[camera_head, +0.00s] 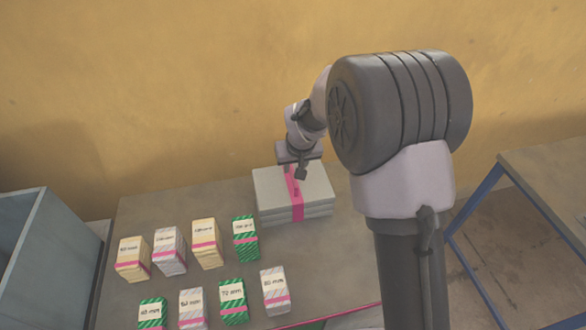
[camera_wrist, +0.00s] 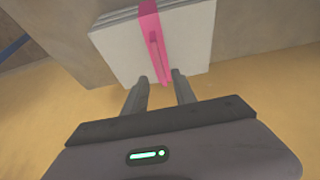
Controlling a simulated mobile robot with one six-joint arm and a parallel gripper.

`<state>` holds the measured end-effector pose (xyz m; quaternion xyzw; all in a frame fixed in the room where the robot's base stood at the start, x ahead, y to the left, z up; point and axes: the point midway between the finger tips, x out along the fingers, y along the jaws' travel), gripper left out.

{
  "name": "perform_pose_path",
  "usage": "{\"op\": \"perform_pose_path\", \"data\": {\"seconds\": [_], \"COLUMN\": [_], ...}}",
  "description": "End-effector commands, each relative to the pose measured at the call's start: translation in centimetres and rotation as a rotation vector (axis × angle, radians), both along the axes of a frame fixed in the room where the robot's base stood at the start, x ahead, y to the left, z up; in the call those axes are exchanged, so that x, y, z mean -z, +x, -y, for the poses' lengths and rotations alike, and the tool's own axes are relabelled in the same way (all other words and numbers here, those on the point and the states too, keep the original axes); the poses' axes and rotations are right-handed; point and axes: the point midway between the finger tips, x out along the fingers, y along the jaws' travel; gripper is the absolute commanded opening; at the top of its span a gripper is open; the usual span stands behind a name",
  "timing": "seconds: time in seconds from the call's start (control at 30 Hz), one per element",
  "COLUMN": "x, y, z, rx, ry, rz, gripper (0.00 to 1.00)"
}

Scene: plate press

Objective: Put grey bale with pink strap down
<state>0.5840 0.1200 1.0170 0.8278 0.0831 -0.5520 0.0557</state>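The grey bale (camera_head: 318,187) is a flat stack of grey layers with a pink strap (camera_head: 298,207) around its middle. It appears to lie flat at the back right of the grey table. In the wrist view the bale (camera_wrist: 105,42) fills the upper middle, with the pink strap (camera_wrist: 149,22) and its raised strip running towards my fingers. My gripper (camera_head: 300,174) is above the bale's back part. In the wrist view my gripper (camera_wrist: 161,78) has its two fingers apart, one on each side of the strip, with gaps showing. Contact with the bale's top cannot be told.
Several small labelled bales, such as a green one (camera_head: 245,240) and a yellow one (camera_head: 206,243), stand in two rows on the table (camera_head: 150,207). A blue-grey bin (camera_head: 50,260) is at the left. Another table (camera_head: 550,170) is at the right. The yellow wall is close behind.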

Motion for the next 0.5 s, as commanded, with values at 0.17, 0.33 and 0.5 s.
{"op": "perform_pose_path", "data": {"seconds": [0.17,0.33,0.5], "x": [-4.1,-5.3,-8.8], "y": [-1.6,-2.2,-4.1], "z": [0.3,0.4,1.7], "rx": [0.001,0.000,0.050], "ry": [0.000,0.000,0.025], "rz": [0.000,-0.001,0.010], "gripper": [0.33,0.33,0.33]}}
